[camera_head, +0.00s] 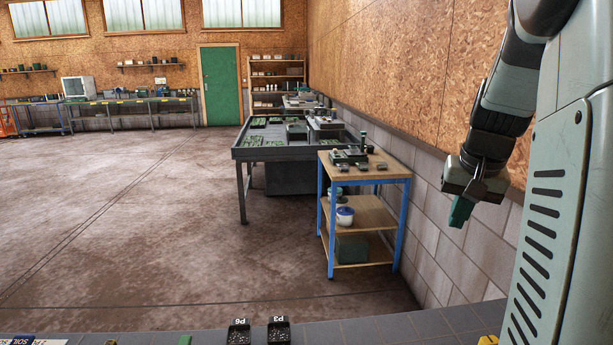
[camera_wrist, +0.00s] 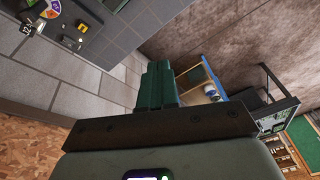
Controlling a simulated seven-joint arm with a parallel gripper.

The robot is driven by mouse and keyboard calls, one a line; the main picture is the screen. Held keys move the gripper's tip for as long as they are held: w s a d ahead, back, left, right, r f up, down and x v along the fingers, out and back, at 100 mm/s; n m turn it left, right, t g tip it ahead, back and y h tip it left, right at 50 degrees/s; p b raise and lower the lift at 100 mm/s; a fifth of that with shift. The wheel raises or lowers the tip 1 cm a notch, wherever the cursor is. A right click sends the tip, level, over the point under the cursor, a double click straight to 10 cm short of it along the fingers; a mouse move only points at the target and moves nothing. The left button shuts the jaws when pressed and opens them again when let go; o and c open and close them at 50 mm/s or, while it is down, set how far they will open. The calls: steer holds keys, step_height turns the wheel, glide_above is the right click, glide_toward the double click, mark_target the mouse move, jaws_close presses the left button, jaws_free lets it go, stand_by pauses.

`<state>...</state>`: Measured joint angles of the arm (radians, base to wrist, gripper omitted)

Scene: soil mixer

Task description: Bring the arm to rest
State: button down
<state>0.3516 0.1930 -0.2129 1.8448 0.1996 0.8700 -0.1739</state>
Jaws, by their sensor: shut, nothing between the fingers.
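My gripper (camera_head: 461,211) hangs at the end of my arm on the right side of the head view, with green fingers pointing down. It is apart from every surface, in front of the block and board wall. In the wrist view its green fingers (camera_wrist: 158,85) show together at the middle, shut with nothing between them. My own column covers the far right of the head view.
A blue-legged workbench (camera_head: 363,170) stands left of my gripper, with a dark metal table (camera_head: 283,154) behind it. The near grey counter (camera_head: 420,326) holds two black trays (camera_head: 279,331). The floor (camera_head: 110,220) at left is clear.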

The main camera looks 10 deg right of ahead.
steer(key=s+a+r+n, duration=0.45)
steer(key=s+a, duration=0.35)
steer(key=a, duration=0.5)
steer(key=s+a+n+t, duration=0.1)
steer(key=s+a+t, duration=0.1)
steer(key=s+a, duration=0.7)
steer(key=s, duration=0.3)
steer(key=shift+s+a+r+t, duration=0.2)
steer(key=shift+s+t, duration=0.1)
steer(key=shift+s, duration=0.1)
steer(key=shift+d+n, duration=0.1)
steer(key=shift+n, duration=0.15)
